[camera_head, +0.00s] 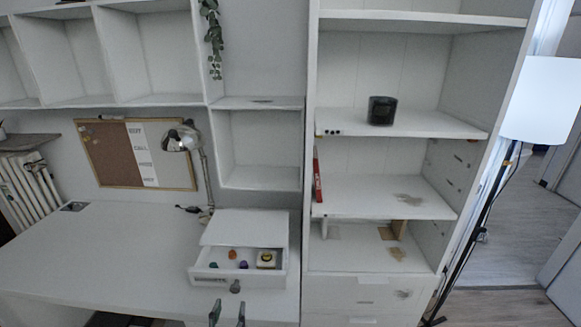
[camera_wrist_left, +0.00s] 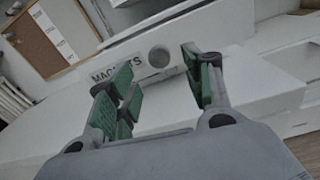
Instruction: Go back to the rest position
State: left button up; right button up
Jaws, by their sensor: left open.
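My left gripper (camera_head: 227,313) shows at the bottom edge of the head view, its two fingers apart with nothing between them. In the left wrist view its green-padded fingers (camera_wrist_left: 165,88) are open in front of the drawer front. The small white drawer unit (camera_head: 243,228) stands on the desk, and its drawer (camera_head: 212,274) is pulled open. The round grey drawer knob (camera_head: 235,286) is just beyond the fingertips in the head view. It also shows in the left wrist view (camera_wrist_left: 159,57), apart from the fingers, beside the label "MAGNETS". My right gripper is not in view.
The drawer holds several small coloured items and a yellow-and-black piece (camera_head: 266,259). A desk lamp (camera_head: 182,138) stands behind the drawer unit. A tall white shelf (camera_head: 388,209) with a black cup (camera_head: 381,110) is at the right. The desk's left part (camera_head: 110,245) is clear.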

pick_arm(q)
jog(key=s+d+f+m+g+h, duration=0.2)
jog(key=s+f+m+g, duration=0.15)
jog(key=f+m, duration=0.85)
jog(key=s+d+f+m+g+h, duration=0.1)
jog(key=s+f+m+g+h, duration=0.3)
jog(key=f+m, duration=0.8)
jog(key=s+a+f+m+g+y, duration=0.25)
jog(key=s+f+m, duration=0.25)
jog(key=s+f, duration=0.25)
jog(key=s+a+f+m+g+y, duration=0.1)
jog(key=s+a+f+m, duration=0.25)
jog(key=s+f, duration=0.45)
jog(key=s+a+f+m+g+y, duration=0.1)
jog(key=s+a+f+m+g, duration=0.1)
jog(key=s+a+f, duration=0.45)
jog(key=s+a+f+m+g+y, duration=0.15)
jog(key=s+f, duration=0.25)
jog(key=s, duration=0.5)
jog(key=s+a+f+m+g+y, duration=0.1)
jog(key=s+a+f+g, duration=0.2)
jog(key=s+f, duration=0.35)
jog(key=w+d+r, duration=0.1)
jog(key=w, duration=0.4)
jog(key=shift+w+r+t, duration=0.35)
